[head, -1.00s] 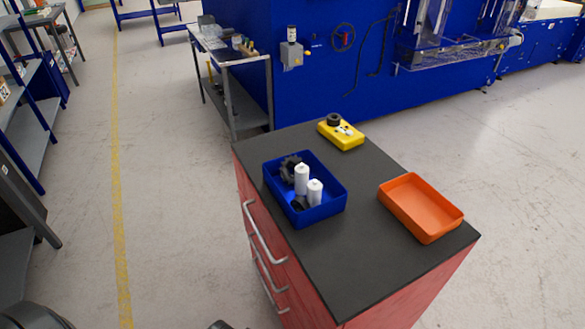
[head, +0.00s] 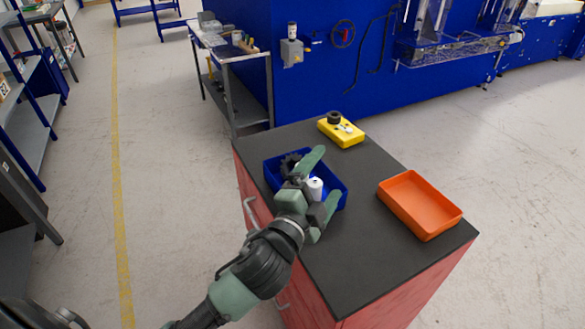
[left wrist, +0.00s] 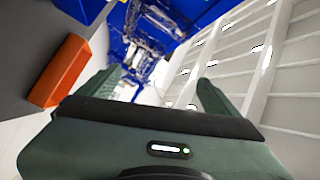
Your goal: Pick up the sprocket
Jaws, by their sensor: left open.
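The sprocket, a dark toothed wheel (head: 290,162), is in the back left part of the blue bin (head: 341,200) on the cabinet top. It is partly hidden by my left gripper in the head view. A white cylinder (head: 315,187) shows between the gripper's fingers; a second one is mostly covered by the gripper. My left gripper (head: 326,174) is open over the blue bin, apparently empty. In the left wrist view its two fingers (left wrist: 157,85) are spread apart, and the sprocket does not show there. My right gripper is not in view.
An orange tray (head: 420,207), empty, sits at the right of the dark cabinet top (head: 355,265); it also shows in the left wrist view (left wrist: 61,70). The front of the top is clear.

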